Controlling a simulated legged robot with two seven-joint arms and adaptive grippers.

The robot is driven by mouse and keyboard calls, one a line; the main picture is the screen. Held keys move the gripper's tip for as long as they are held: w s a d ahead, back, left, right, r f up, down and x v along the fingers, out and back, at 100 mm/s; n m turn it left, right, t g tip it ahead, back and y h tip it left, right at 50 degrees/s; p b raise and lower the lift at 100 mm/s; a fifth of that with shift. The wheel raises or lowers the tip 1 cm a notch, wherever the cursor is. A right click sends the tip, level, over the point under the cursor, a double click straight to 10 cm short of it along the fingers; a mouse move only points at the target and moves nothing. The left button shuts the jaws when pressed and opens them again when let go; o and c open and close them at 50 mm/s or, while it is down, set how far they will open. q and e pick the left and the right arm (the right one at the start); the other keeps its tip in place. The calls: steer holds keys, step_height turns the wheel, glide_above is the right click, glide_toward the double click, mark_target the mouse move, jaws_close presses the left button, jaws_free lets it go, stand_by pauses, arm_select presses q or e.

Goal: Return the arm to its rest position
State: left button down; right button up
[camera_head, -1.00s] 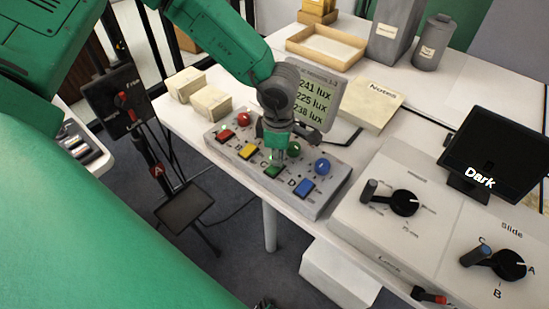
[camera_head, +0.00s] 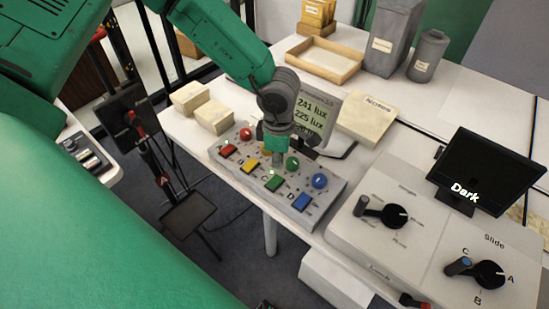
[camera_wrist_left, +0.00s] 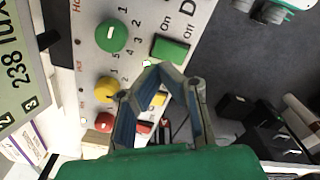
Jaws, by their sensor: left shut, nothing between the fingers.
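My left arm comes in from the upper left. Its left gripper (camera_head: 278,158) is over the button panel (camera_head: 240,170), near the yellow and green knobs, with nothing in it. In the wrist view the left gripper's fingers (camera_wrist_left: 160,72) meet at the tips, above the panel. The panel has a red button (camera_head: 228,151), a yellow button (camera_head: 250,166), a green button (camera_head: 274,183) and a blue button (camera_head: 301,202). The green knob (camera_head: 292,163) and blue knob (camera_head: 320,181) show behind them. The gripper hides part of the panel. My right gripper is not in view.
A lux display (camera_head: 318,112) stands close behind the gripper. Cream boxes (camera_head: 214,116) stand left of it, and a Notes box (camera_head: 367,118) right. A dial panel (camera_head: 375,190) and a dark screen (camera_head: 490,170) are farther right. A black stand (camera_head: 187,217) is off the table's left edge.

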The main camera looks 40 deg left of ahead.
arm_select(q)
steer(key=shift+r+p, duration=0.8)
steer(key=shift+r, duration=0.15)
steer(key=shift+f, duration=0.1)
steer(key=s+f+m, duration=0.1)
steer(key=m, duration=0.1)
steer(key=s+a+f+m+y, duration=0.1)
steer(key=s+f+m, duration=0.2)
steer(key=s+f, duration=0.1)
steer(key=shift+s+a+f+m+t+y, duration=0.15)
steer(key=shift+s+a+m+t+y, duration=0.1)
steer(key=shift+a+m+t+y, duration=0.15)
steer(key=s+f+m+h, duration=0.1)
steer(key=s+f+m, duration=0.1)
steer(key=s+m, duration=0.7)
steer(key=s+f+m+h, duration=0.1)
steer(key=s+f+m, duration=0.1)
steer(key=s+m, duration=0.65)
step_height(320, 180, down, 9)
steer(key=b, duration=0.9)
steer(key=shift+w+d+b, duration=0.15)
steer(key=shift+d+b, duration=0.2)
steer(key=shift+d, duration=0.05)
